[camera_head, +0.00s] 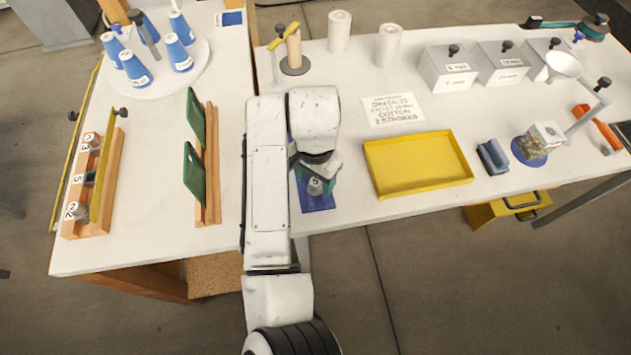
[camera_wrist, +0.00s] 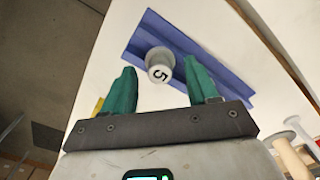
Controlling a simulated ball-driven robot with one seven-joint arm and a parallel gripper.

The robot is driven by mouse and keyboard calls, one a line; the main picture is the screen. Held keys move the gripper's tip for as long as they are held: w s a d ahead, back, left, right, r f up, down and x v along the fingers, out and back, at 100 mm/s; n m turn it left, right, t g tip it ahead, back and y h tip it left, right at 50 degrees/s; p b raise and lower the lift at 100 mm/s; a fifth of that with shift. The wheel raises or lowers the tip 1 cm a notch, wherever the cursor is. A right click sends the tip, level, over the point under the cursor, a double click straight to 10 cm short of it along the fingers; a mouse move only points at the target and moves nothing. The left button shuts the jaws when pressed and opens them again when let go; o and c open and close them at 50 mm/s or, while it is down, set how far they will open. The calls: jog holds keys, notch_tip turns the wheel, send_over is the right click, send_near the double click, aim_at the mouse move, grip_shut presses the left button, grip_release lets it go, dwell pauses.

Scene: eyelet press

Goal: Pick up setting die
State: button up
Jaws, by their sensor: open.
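A setting die (camera_wrist: 160,66), a pale grey cylinder with a dark 5 on its end face, sits on a blue angled holder (camera_wrist: 225,75) in the wrist view. In the head view the die (camera_head: 316,187) shows just below my wrist, on the blue holder (camera_head: 319,204) at the table's front edge. My gripper (camera_wrist: 160,76) is open, with teal fingers on either side of the die's image; I cannot tell whether they touch it. In the head view my wrist hides part of the holder.
A yellow tray (camera_head: 416,163) lies right of the holder. A wooden rack with green plates (camera_head: 195,173) stands left, beyond my arm. A numbered wooden rack (camera_head: 93,185) stands at the far left. Grey boxes (camera_head: 447,67) line the back right.

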jog(key=shift+f, duration=0.35)
jog(key=shift+c, duration=0.2)
grip_shut()
